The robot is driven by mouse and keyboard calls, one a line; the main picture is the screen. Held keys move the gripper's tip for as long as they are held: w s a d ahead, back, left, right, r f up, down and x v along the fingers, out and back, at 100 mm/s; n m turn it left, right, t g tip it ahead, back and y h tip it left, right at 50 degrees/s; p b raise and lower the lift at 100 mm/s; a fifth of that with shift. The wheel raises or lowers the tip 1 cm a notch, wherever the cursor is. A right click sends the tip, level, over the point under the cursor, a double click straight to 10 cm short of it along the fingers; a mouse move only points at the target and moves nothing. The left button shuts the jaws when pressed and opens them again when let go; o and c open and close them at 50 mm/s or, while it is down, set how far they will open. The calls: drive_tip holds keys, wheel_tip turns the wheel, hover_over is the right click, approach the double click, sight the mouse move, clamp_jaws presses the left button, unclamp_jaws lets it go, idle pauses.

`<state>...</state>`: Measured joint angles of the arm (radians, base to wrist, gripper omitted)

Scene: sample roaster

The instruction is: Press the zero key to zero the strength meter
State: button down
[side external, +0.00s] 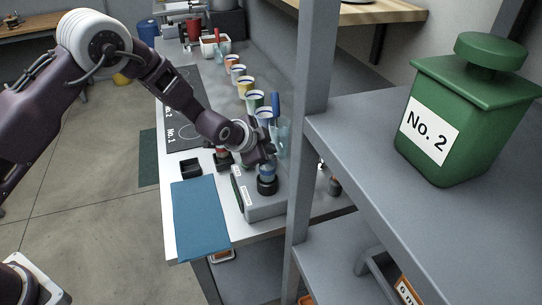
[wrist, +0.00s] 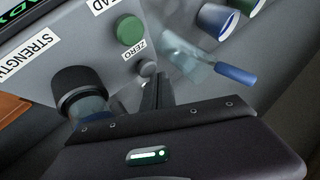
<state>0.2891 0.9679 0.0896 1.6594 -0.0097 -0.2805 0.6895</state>
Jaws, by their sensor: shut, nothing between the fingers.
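The strength meter (wrist: 60,35) is a grey box with "STRENGTH" and "ZERO" labels in the wrist view; it also shows in the side view (side external: 265,208). A larger green button (wrist: 129,30) sits beside a partly cut-off label ending in "AD". My gripper (wrist: 156,80) is shut and empty, its fingertips right by the zero key in the picture. I cannot tell whether they touch it. In the side view my gripper (side external: 266,152) is over the meter, and the key is hidden.
A black-collared round fitting (wrist: 82,85) stands on the meter, close to my fingers. A clear vessel with a blue-handled tool (wrist: 235,75) is on the other side. Several cups (side external: 245,85) line the counter behind. A blue mat (side external: 200,215) lies left of the meter.

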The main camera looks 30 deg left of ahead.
drive_tip(key=shift+s+f, duration=0.15)
drive_tip(key=shift+f, duration=0.4)
drive_tip(key=shift+s+f, duration=0.15)
drive_tip(key=shift+f, duration=0.4)
idle(1.0)
drive_tip(key=shift+r, duration=0.15)
drive_tip(key=shift+d+r, duration=0.15)
drive_tip(key=shift+r, duration=0.55)
drive_tip(key=shift+w+r, duration=0.15)
drive_tip(key=shift+r, duration=0.2)
drive_tip(key=shift+w+r, duration=0.1)
drive_tip(key=shift+r, duration=2.35)
